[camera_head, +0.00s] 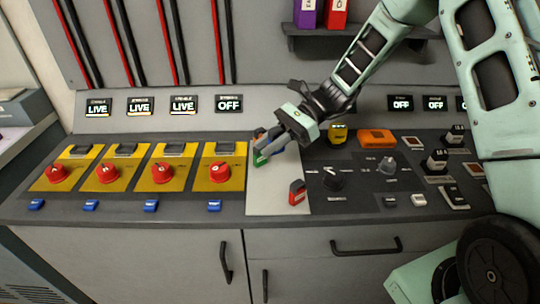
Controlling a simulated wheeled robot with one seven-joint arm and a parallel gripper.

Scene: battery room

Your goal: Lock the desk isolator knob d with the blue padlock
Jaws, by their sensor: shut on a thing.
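My gripper (266,143) reaches in from the upper right over the far part of a pale mat (268,200). It is shut on a mostly hidden thing. A small blue patch, seemingly the blue padlock (277,132), shows between and behind the fingers. A green padlock (260,158) shows just below the fingertips; I cannot tell whether they touch it. Several red isolator knobs on yellow plates stand in a row to the left. The rightmost knob (220,172), seemingly knob d, is closest to my gripper. The display (229,103) above it reads OFF.
A red padlock (297,193) stands at the mat's near right. The other knobs' displays read LIVE. Blue tabs (214,206) line the desk front.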

